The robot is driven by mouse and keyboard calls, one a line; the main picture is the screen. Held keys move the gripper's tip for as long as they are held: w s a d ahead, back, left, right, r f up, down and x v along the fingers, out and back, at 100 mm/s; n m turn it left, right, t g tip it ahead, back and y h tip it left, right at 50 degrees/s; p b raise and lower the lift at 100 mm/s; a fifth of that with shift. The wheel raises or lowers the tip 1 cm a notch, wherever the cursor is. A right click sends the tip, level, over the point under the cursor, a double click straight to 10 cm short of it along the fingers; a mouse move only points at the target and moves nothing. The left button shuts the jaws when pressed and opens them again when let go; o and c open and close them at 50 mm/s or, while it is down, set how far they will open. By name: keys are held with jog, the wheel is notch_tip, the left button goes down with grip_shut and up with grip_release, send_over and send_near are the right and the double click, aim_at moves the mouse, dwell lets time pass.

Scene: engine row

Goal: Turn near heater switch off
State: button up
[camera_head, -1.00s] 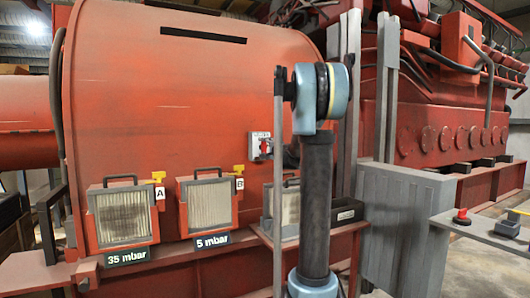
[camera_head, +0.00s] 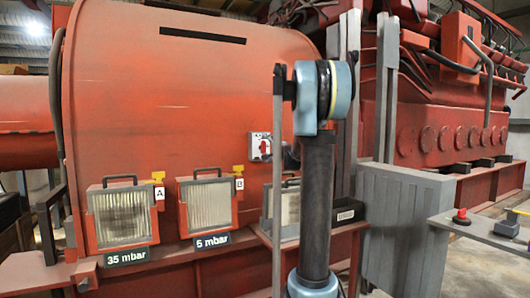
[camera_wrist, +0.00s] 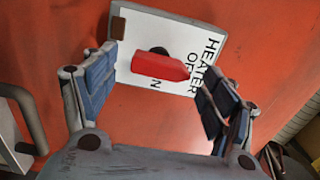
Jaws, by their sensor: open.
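The heater switch (camera_head: 264,147) is a red handle on a white plate fixed to the red engine housing. In the wrist view the red handle (camera_wrist: 160,68) lies across the plate (camera_wrist: 145,28), its pointed end by the letters "OF" under "HEATER". An "N" shows beside the handle; the handle hides some lettering. My gripper (camera_wrist: 163,98) is open and empty, with one finger to each side of the handle's lower part in the picture, apart from it. In the head view my gripper is mostly hidden behind my arm, right of the switch.
Below the switch are framed filter panels (camera_head: 208,205) with yellow valves (camera_head: 239,170). A grey cabinet (camera_head: 403,225) and upright posts (camera_head: 386,90) stand to the right. A panel with a red button (camera_head: 461,217) is at far right. A dark handle bar (camera_wrist: 22,115) shows at left in the wrist view.

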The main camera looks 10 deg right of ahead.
jog(key=v, duration=0.9)
jog(key=shift+s+d, duration=0.15)
jog(key=shift+s, duration=0.2)
jog(key=s+a+f+n+g, duration=0.3)
jog(key=s+a+f, duration=0.15)
jog(key=s, duration=0.25)
jog(key=s+a+f+n+g+y, duration=0.1)
jog(key=s+a+f+n+g, duration=0.2)
jog(key=s+f, duration=0.35)
jog(key=s+a+f+n+g, duration=0.2)
jog(key=s+a+f+n, duration=0.25)
jog(key=s, duration=0.25)
jog(key=s+d+f+n+g+h, duration=0.2)
jog(key=s+d+f+g+h, duration=0.1)
jog(key=s+f, duration=0.7)
jog(key=s+d+f+n+g+h, duration=0.2)
jog(key=s+d+f+g+h, duration=0.1)
jog(key=s+f, duration=0.7)
jog(key=s+d+g, duration=0.1)
jog(key=s, duration=0.3)
jog(key=shift+s+d+h, duration=0.3)
jog(key=shift+s+d, duration=0.1)
